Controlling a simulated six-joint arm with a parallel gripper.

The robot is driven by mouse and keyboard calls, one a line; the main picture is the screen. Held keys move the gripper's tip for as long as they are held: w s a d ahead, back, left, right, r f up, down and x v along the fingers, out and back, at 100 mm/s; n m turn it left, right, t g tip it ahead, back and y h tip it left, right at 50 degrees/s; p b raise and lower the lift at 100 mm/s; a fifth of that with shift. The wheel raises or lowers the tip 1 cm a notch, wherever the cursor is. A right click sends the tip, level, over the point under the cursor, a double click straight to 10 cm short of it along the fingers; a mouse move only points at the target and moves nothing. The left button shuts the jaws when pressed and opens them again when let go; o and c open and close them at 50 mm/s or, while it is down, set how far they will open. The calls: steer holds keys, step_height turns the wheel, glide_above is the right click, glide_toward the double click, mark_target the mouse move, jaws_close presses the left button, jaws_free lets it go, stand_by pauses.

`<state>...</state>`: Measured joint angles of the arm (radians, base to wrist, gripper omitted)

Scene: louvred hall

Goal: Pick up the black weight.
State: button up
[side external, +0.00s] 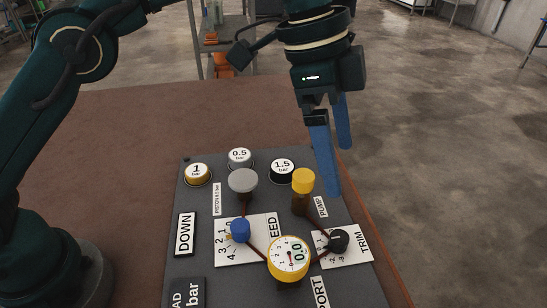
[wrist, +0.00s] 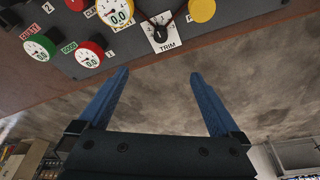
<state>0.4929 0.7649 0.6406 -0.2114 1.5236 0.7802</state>
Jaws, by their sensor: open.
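The black weight (side external: 282,171) is a short disc with a white top marked 1.5 bar. It sits at the back of the dark panel (side external: 182,205) in the side view, right of two similar weights. My gripper (side external: 339,168) is open and empty, its blue fingers pointing down, above and to the right of the black weight. In the wrist view my gripper (wrist: 160,73) shows both fingers apart with nothing between them. The black weight does not show in the wrist view.
A gold 1 bar weight (side external: 198,174) and a grey 0.5 bar weight (side external: 240,157) sit left of it. A yellow pump knob (side external: 303,181) and a grey piston (side external: 243,181) stand close in front. A gauge (side external: 289,258) and black trim knob (side external: 339,241) are nearer. The brown table (side external: 110,150) is clear to the left.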

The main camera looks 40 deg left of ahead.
steer(key=n+t+y, duration=0.3)
steer(key=n+y, duration=0.2)
steer(key=n, duration=1.4)
glide_above(283, 166)
steer(key=s, duration=0.2)
steer(key=f, duration=1)
steer(key=shift+s+d+f, duration=0.25)
steer(key=shift+d+f, duration=0.1)
steer(key=shift+d, duration=0.05)
steer(key=x, duration=0.5)
steer(key=shift+s+d, duration=0.1)
steer(key=shift+f, duration=0.5)
steer(key=shift+w, duration=0.25)
jaws_close()
